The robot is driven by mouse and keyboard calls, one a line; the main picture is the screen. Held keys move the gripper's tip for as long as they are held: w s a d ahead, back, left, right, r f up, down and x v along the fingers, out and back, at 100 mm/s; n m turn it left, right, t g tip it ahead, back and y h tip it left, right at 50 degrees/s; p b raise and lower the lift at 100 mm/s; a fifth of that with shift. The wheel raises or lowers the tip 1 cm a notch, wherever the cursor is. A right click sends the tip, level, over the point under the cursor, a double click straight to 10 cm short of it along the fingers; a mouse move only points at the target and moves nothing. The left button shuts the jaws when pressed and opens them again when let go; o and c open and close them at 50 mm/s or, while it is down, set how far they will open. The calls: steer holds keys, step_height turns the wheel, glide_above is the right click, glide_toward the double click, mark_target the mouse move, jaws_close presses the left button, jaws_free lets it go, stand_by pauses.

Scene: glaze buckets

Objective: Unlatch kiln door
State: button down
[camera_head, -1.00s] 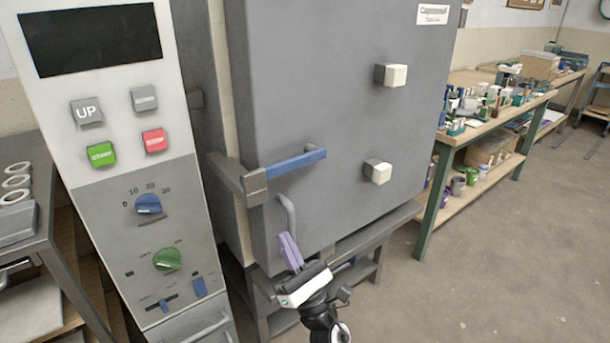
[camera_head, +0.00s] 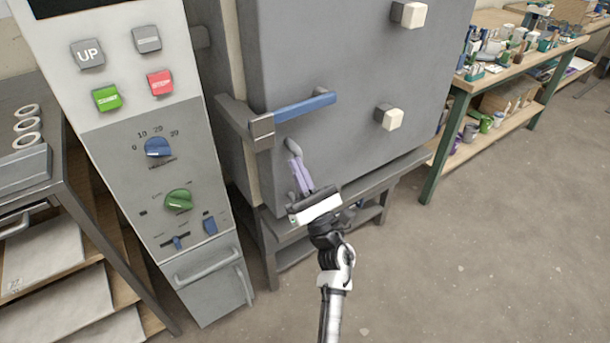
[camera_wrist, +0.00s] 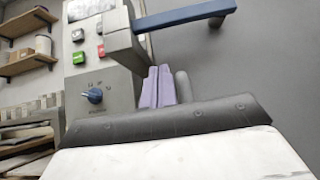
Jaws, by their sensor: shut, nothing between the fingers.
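The grey kiln door (camera_head: 350,75) fills the middle of the head view and is closed. Its latch handle (camera_head: 305,106) is a blue bar reaching right from a grey block at the door's left edge; the blue bar also shows at the top of the wrist view (camera_wrist: 185,14). A grey curved door pull (camera_head: 291,148) sits below the latch, partly hidden by my fingers. My gripper (camera_head: 295,165) has purple fingers, shut and empty, below the blue bar. In the wrist view the fingers (camera_wrist: 158,85) point up beside the pull (camera_wrist: 183,88); I cannot tell whether they touch it.
A control panel (camera_head: 120,130) with buttons and knobs stands left of the kiln. Two pale square knobs stick out from the door, the lower one (camera_head: 389,118) right of the latch. A workbench (camera_head: 510,70) with jars stands at right. Open floor (camera_head: 480,250) lies in front.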

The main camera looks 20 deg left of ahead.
mark_target(295, 110)
steer(key=r+p, duration=0.1)
steer(key=r, duration=0.1)
steer(key=w+a+r+p, duration=0.1)
steer(key=r, duration=0.1)
steer(key=w+a+r+p, duration=0.1)
steer(key=shift+a+r, duration=0.25)
steer(key=shift+r, duration=0.15)
steer(key=shift+r+p, duration=0.55)
steer(key=shift+r, duration=0.15)
steer(key=shift+r+m, duration=0.1)
steer(key=shift+m, duration=0.2)
